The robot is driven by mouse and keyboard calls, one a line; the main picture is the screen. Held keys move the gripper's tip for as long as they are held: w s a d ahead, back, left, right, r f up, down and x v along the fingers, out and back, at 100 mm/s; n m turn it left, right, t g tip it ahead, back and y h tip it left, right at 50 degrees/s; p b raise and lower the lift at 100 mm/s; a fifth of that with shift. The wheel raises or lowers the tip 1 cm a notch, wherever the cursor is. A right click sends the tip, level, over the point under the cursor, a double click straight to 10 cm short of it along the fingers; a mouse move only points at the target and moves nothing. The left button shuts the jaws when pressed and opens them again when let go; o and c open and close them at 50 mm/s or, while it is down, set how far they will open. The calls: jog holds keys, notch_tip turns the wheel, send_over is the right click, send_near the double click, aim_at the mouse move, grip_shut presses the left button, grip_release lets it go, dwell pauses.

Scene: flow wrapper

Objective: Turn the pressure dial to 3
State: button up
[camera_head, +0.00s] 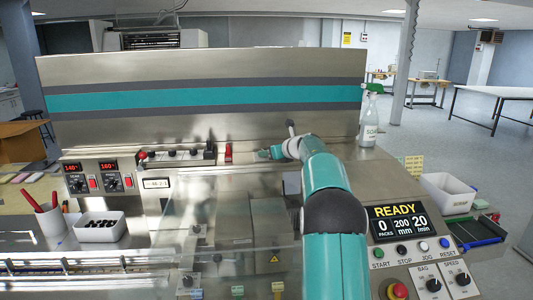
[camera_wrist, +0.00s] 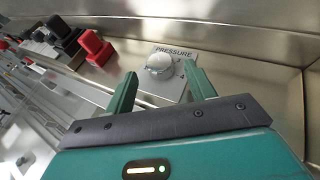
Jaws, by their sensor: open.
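The pressure dial (camera_wrist: 159,66) is a round, pale metallic knob on a light plate labelled PRESSURE, in the upper middle of the wrist view. My gripper (camera_wrist: 160,70) is open, with one green finger to the lower left of the dial and the other to its right. Gaps show between the fingers and the knob, and nothing is held. In the head view my gripper (camera_head: 268,153) is at the back ledge of the machine, and I cannot make out the dial there.
A red block-shaped part (camera_wrist: 95,47) and black parts sit left of the dial. The machine's steel back wall (camera_head: 200,75) rises behind the ledge. A spray bottle (camera_head: 369,118) stands right of my arm. The ledge right of the dial looks clear.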

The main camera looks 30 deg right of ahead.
jog(key=shift+x, duration=1.55)
jog(key=shift+c, duration=0.2)
jog(key=shift+r, duration=0.1)
jog(key=c, duration=0.9)
jog(key=shift+c, duration=0.2)
